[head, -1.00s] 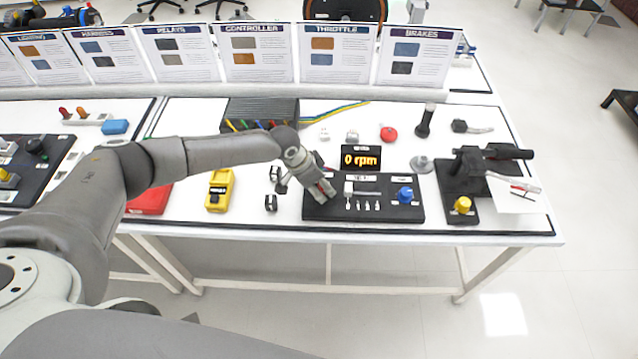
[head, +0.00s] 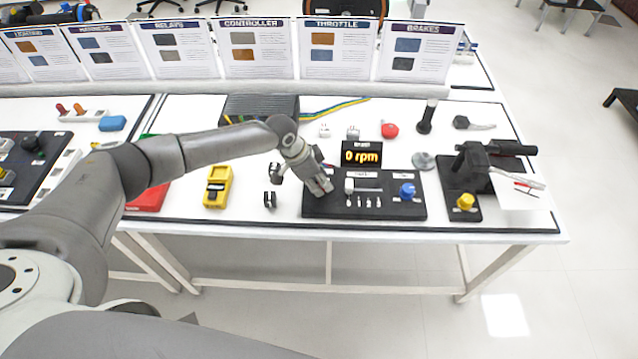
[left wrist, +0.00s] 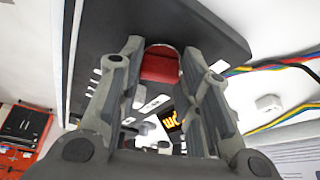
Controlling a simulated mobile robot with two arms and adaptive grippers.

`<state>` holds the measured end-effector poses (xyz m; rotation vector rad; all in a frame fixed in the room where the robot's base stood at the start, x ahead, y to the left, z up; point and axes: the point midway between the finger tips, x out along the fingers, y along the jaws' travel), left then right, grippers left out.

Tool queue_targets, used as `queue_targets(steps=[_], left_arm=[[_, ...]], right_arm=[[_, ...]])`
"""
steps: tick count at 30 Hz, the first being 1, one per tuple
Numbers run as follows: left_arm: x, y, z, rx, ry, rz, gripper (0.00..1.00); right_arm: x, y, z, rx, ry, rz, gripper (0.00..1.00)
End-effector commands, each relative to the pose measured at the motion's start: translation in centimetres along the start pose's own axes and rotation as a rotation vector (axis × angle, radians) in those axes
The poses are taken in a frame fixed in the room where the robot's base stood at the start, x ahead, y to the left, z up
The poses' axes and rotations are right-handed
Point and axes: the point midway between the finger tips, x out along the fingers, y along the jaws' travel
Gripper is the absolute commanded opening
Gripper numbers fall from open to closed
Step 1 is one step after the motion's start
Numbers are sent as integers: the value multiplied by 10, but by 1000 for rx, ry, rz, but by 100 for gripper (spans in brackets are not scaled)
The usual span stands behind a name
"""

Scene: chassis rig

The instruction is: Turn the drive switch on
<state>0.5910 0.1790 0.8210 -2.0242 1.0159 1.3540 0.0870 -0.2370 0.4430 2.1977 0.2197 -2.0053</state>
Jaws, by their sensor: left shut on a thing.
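The drive switch looks to be the red rocker (left wrist: 160,66) in a round collar, in the left wrist view at the top centre. It sits on a dark control board (head: 345,213) in the head view, where my gripper hides it. My left gripper (head: 320,188) is at the left end of this board, pointing down. In the left wrist view its fingers (left wrist: 162,62) stand on both sides of the red rocker, shut on it. Which way the rocker is tipped I cannot tell. The display (head: 361,155) behind the board reads 0 rpm. My right gripper is not in view.
On the board are a slider (head: 365,188) and a blue knob (head: 407,190). A yellow meter (head: 218,186) and a small black clip (head: 270,199) lie to the left. A black lever unit with a yellow knob (head: 466,202) stands to the right. A ribbed controller box (head: 258,107) is behind.

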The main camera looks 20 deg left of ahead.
Motion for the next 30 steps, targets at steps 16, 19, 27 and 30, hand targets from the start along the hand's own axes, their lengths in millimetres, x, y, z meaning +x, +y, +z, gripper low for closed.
queue_targets(steps=[16,19,27,30], left_arm=[[6,-5,0,462,3,192,8],[5,-5,-1,543,4,225,8],[4,-6,-2,715,2,296,8],[3,-6,-3,759,2,314,8]], right_arm=[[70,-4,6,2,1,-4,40],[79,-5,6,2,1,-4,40],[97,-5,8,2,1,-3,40],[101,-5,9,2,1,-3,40]])
